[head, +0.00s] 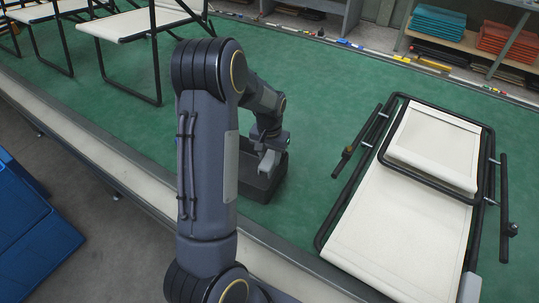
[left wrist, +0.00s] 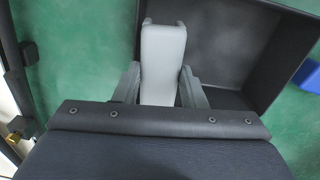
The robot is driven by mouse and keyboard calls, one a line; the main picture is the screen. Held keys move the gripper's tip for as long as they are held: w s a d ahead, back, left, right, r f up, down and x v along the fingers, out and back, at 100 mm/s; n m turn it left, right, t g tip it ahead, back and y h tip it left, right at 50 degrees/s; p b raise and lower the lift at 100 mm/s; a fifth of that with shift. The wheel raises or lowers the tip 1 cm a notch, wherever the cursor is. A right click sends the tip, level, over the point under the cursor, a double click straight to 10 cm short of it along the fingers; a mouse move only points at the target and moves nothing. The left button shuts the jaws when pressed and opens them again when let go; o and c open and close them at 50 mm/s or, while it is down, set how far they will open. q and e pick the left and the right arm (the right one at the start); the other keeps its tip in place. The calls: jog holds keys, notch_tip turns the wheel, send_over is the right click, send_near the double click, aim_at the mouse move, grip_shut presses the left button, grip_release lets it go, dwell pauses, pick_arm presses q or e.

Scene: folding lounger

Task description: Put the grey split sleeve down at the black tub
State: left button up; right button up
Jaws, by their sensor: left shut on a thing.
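My left gripper (head: 270,148) is shut on the grey split sleeve (left wrist: 163,55). In the left wrist view the fingers of my left gripper (left wrist: 160,82) stand on both sides of the sleeve, which sticks out beyond them. In the head view the sleeve (head: 268,163) is a small pale shape, partly hidden by the gripper and arm. The black tub (head: 258,188) is an open, dark box on the green surface, just below the gripper; it also shows in the left wrist view (left wrist: 280,65). The sleeve overlaps the tub's opening; whether it touches the tub I cannot tell. My right gripper is not in view.
A folded lounger (head: 385,225) with cream fabric and black frame lies to the right of the tub. Cream loungers (head: 130,25) stand at the far left. Green surface (head: 320,110) is clear behind the tub. A blue object (head: 35,235) is at lower left.

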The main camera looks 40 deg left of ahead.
pick_arm(q)
jog(key=o, duration=1.4)
jog(key=shift+c, duration=0.2)
notch_tip(320, 180, up, 8)
jog(key=shift+f+b, duration=0.1)
jog(key=shift+b, duration=0.3)
